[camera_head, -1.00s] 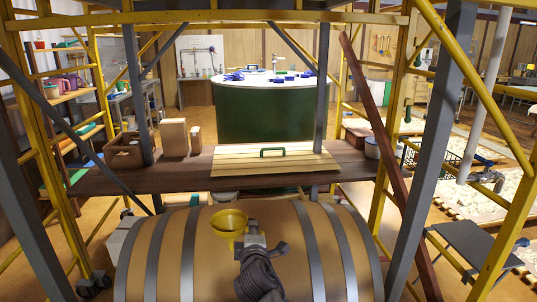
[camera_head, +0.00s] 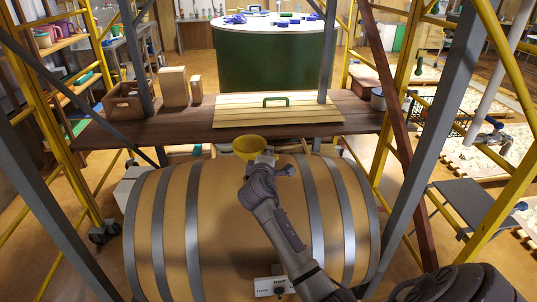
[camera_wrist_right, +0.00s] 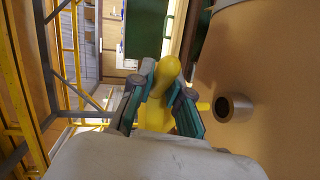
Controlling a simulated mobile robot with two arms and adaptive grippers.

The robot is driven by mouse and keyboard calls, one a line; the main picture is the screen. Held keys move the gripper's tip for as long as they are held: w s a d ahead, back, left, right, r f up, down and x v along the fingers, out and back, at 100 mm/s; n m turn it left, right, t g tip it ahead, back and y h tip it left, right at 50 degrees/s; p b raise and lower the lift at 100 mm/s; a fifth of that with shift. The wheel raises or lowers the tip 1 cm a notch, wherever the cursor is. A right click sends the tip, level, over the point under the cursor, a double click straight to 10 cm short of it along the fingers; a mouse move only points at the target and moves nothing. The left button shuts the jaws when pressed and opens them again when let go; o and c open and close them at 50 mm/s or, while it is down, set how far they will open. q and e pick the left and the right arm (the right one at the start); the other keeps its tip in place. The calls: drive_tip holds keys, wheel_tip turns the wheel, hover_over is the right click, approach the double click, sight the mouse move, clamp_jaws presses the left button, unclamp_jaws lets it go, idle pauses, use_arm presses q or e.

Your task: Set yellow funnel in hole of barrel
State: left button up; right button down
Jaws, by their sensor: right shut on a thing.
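The yellow funnel (camera_head: 247,146) is held over the far upper side of the wooden barrel (camera_head: 220,235). My right gripper (camera_head: 263,158) is shut on the funnel, which also shows between the fingers in the right wrist view (camera_wrist_right: 158,112). In that view the barrel (camera_wrist_right: 285,85) is at the right, with its dark round hole (camera_wrist_right: 223,107) inside a pale ring. A narrow yellow part of the funnel points toward the hole and looks just short of it; the exact gap is unclear. In the head view my right arm hides the hole. My left gripper is not in view.
A brown shelf (camera_head: 170,128) behind the barrel bears a slatted board with a green handle (camera_head: 275,102), wooden blocks (camera_head: 174,86) and a crate (camera_head: 127,101). Grey and yellow scaffold posts stand on both sides. A small label (camera_head: 268,287) is on the barrel's near side.

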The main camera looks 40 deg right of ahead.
drive_tip(key=shift+f, duration=0.6)
drive_tip(key=shift+s+a+f+b, duration=0.1)
drive_tip(key=shift+f+b, duration=1.2)
drive_tip(key=shift+f, duration=0.35)
wheel_tip(320, 180, down, 3)
drive_tip(key=shift+b, duration=1.15)
drive_tip(key=c, duration=1)
unclamp_jaws()
drive_tip(key=shift+c, duration=0.2)
